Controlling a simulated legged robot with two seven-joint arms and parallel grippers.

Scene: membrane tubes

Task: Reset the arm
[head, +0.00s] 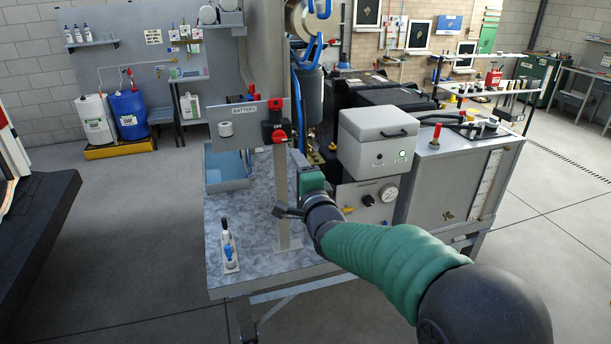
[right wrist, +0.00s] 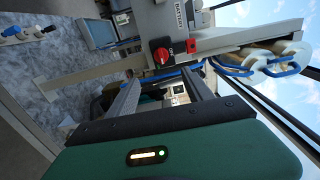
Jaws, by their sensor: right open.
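My right arm comes in from the lower right in the head view and reaches over the bench. My right gripper (head: 298,160) shows its green body near the upright post, with its fingers largely hidden. In the right wrist view my right gripper (right wrist: 160,77) has its two fingers spread apart with nothing held between them. A red rotary switch (right wrist: 162,55) lies beyond the fingertips, on the panel marked BATTERY; it also shows in the head view (head: 279,136). My left gripper is not in view.
A grey box (head: 378,139) with a lit green light stands right of my gripper. A metal post (head: 282,200) rises close to it. A blue tray (head: 226,170) sits behind.

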